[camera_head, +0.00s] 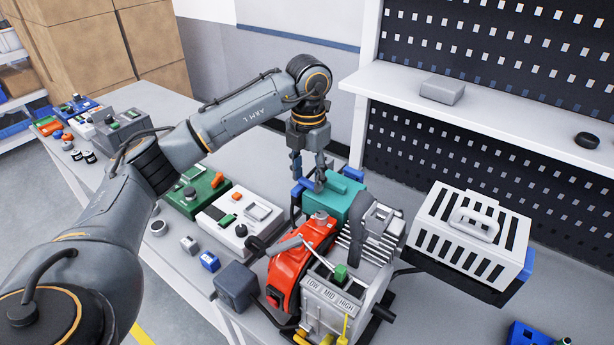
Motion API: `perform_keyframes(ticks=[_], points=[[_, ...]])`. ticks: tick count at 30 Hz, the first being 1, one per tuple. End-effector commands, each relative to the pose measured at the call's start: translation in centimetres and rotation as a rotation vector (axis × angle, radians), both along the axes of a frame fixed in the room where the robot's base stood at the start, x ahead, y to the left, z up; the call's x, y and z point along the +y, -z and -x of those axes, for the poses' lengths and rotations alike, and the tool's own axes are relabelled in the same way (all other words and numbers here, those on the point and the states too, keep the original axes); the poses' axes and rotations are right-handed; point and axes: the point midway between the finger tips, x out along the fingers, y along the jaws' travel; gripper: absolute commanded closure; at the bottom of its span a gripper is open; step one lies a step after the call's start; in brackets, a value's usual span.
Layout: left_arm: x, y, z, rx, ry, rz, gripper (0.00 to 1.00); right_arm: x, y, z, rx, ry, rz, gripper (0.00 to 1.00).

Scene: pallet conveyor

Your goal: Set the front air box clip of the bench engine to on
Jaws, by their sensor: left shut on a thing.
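The bench engine (335,296) stands on the bench, with a red housing (291,268), grey fins and a LOW/MID/HIGH panel. Its teal air box (343,203) sits at the back. A blue clip (299,188) shows at the box's left side and another blue clip (353,174) at its far right. My left gripper (308,181) points down at the left part of the box, shut on what looks like the left blue clip. The fingers partly hide this clip, so its setting cannot be told. My right gripper is out of view.
A white slotted cover (474,232) stands to the right of the engine. A green unit (197,192) and a white control box (240,219) lie to the left. A grey shelf (480,118) runs behind. Small blocks lie near the front edge.

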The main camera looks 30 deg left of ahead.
Motion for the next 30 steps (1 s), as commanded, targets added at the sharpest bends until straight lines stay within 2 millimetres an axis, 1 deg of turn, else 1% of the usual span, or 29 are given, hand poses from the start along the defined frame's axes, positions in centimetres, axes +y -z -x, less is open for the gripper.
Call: perform_keyframes(ticks=[3, 9, 23, 24, 27, 30], points=[[-0.01, 0.02, -0.08, 0.000, -0.049, 0.000, 0.85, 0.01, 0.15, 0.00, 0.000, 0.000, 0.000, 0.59], [-0.02, 0.01, -0.14, 0.000, -0.094, 0.000, 0.85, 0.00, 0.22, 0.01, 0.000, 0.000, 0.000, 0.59], [-0.02, 0.00, -0.17, 0.000, -0.109, 0.000, 0.85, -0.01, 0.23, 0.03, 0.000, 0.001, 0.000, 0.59], [-0.01, 0.00, -0.17, 0.000, -0.109, 0.000, 0.49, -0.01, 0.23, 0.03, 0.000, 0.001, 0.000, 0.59], [-0.01, 0.00, -0.17, 0.000, -0.108, 0.000, 0.30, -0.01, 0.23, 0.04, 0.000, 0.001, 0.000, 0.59], [-0.01, 0.00, -0.16, 0.000, -0.108, 0.000, 0.30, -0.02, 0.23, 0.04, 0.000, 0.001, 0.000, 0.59]])
